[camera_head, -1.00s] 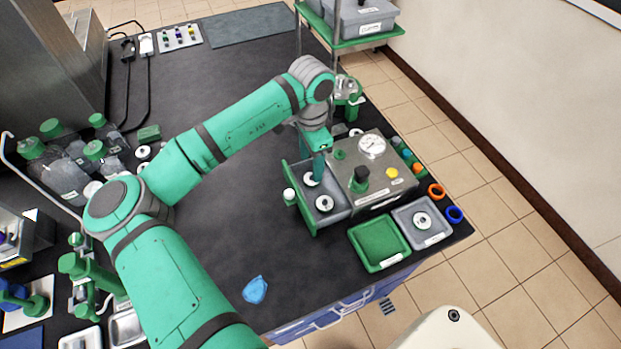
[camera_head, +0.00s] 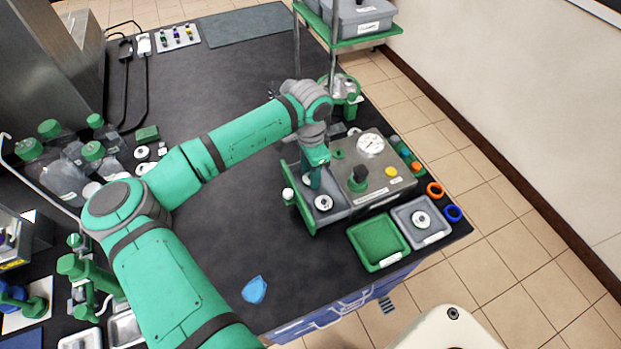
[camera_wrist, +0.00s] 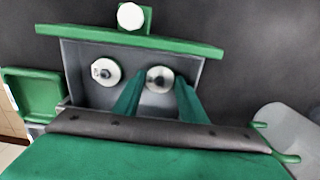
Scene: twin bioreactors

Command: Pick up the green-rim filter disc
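Two pale round filter discs lie in the open grey drawer (camera_wrist: 124,92) with a green front. One disc (camera_wrist: 159,79) lies between the fingertips of my gripper (camera_wrist: 158,86) in the wrist view. The other disc (camera_wrist: 106,72) is to its left; it shows in the head view (camera_head: 324,203) nearer the camera. I cannot clearly make out a green rim on either. My gripper (camera_head: 312,180) is low over the drawer, fingers apart on both sides of the disc. I cannot tell whether they touch it. In the head view the gripper mostly hides that disc.
The drawer belongs to a grey box with a gauge (camera_head: 370,145) and green knob (camera_head: 357,179). A green tray (camera_head: 360,262) and a grey tray (camera_head: 404,215) holding another disc stand in front. A white-topped knob (camera_wrist: 131,16) sits on the drawer front.

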